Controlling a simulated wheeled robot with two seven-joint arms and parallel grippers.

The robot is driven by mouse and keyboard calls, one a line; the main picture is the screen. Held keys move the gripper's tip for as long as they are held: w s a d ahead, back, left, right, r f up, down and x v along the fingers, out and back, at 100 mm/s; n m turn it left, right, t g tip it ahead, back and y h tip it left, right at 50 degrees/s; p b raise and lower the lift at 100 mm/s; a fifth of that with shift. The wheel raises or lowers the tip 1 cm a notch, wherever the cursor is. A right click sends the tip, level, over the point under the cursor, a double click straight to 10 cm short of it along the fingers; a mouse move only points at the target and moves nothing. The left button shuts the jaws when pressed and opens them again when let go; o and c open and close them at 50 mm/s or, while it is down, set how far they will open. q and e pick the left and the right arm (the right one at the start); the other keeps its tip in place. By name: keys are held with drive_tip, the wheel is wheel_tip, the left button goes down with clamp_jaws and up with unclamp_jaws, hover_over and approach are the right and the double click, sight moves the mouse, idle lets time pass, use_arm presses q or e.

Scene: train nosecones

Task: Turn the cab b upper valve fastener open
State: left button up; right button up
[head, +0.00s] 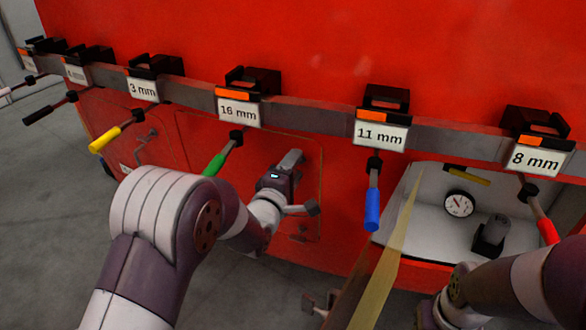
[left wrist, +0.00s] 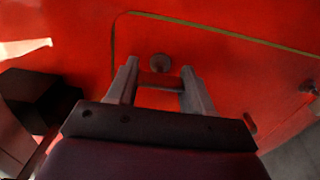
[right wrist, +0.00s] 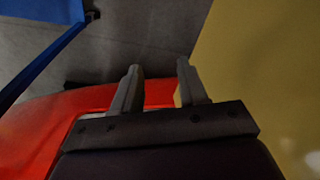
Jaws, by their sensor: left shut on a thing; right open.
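My left gripper (head: 290,160) reaches the upper part of a closed red panel (head: 215,135). In the left wrist view its two fingers (left wrist: 160,80) stand on either side of a dark red bar (left wrist: 160,84), apparently the upper valve fastener's handle, and are shut on it. A round grey knob (left wrist: 160,62) shows just beyond the fingertips. In the head view my gripper hides the fastener. My right gripper (right wrist: 158,78) is open and empty in the right wrist view, beside a yellowish panel (right wrist: 255,70).
An open compartment (head: 430,205) with a gauge (head: 459,204) lies to the right, its hatch door (head: 385,275) swung outward. A grey rail (head: 310,117) carries labelled holders and hanging coloured-handled tools, including green (head: 216,163) and blue (head: 372,210) ones near my left arm.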

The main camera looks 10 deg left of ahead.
use_arm(q)
drive_tip(key=o, duration=1)
drive_tip(key=shift+o, duration=0.2)
drive_tip(key=v, duration=1.2)
drive_tip(key=shift+s, duration=0.35)
